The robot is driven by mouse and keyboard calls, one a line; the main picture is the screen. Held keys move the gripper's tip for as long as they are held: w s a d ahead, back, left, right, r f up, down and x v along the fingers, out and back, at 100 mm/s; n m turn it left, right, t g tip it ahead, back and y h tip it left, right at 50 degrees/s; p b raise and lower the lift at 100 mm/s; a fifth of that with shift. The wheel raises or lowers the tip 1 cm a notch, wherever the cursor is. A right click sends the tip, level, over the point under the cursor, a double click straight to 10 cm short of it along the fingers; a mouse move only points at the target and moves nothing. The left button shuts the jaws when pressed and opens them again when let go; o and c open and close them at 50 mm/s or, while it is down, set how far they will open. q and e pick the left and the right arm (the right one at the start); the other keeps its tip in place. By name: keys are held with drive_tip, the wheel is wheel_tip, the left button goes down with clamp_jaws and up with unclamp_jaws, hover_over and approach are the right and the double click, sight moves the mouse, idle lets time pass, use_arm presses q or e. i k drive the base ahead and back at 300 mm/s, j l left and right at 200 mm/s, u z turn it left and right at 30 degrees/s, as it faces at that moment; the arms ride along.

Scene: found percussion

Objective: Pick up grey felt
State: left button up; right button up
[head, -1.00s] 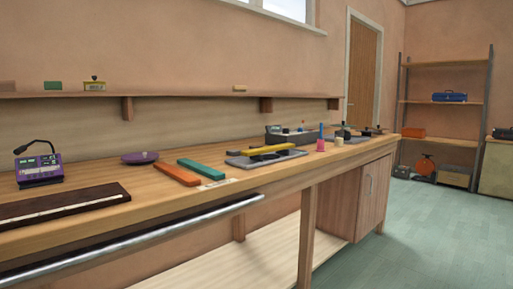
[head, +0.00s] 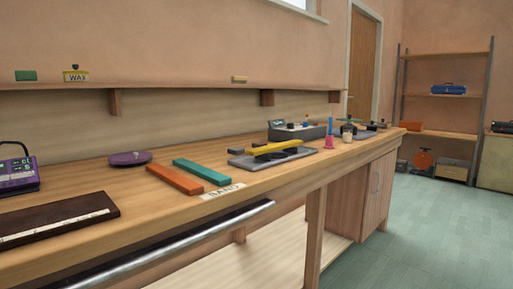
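I cannot pick out the grey felt for sure. A flat grey slab (head: 305,152) lies on the workbench (head: 130,216), with dark pieces and a yellow bar (head: 275,147) on it. A small dark grey block (head: 236,150) sits at its left end. Either could be the felt or neither; the view is too coarse to tell. Neither of my grippers is in view.
An orange bar (head: 174,179), a teal bar (head: 202,171), a purple dish (head: 129,158) and a dark board (head: 55,219) lie on the bench. A grey device (head: 300,132) stands behind the slab. A metal rail (head: 180,247) runs along the bench front.

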sight(236, 150)
drive_tip(key=i+l+u, duration=0.1)
drive_tip(key=u, duration=1)
drive_tip(key=i+l+u, duration=0.1)
drive_tip(key=l+u, duration=0.8)
drive_tip(key=l, duration=0.25)
drive_tip(key=l+u, duration=0.4)
drive_tip(key=l, duration=0.15)
drive_tip(key=k, duration=0.05)
